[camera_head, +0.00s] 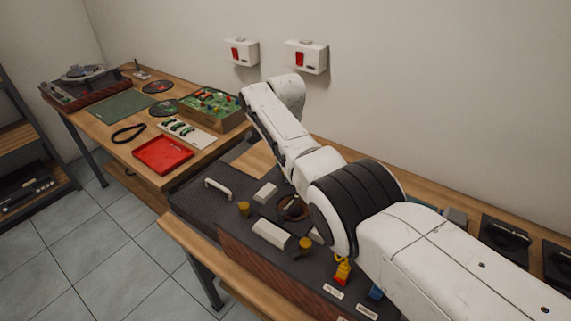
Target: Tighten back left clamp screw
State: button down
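A dark grey workbench fixture (200,203) lies on the near wooden table. Two yellow knobs that look like clamp screws show on it, one at the left (243,209) and one nearer the front (305,245). Pale grey blocks lie beside them, a small one (265,193) and a longer one (271,234). A dark round opening with a brown rim (291,208) is partly covered by my arm. I cannot tell which knob is the back left screw; others may be hidden behind my arm. My gripper is not visible; my arm's far end points away near the wall.
A red and yellow part (342,271) stands near small white labels. A white handle (218,188) rises at the fixture's left. The left table holds a red tray (162,154), a green box of parts (211,105) and a turntable (85,86). Tiled floor at left is clear.

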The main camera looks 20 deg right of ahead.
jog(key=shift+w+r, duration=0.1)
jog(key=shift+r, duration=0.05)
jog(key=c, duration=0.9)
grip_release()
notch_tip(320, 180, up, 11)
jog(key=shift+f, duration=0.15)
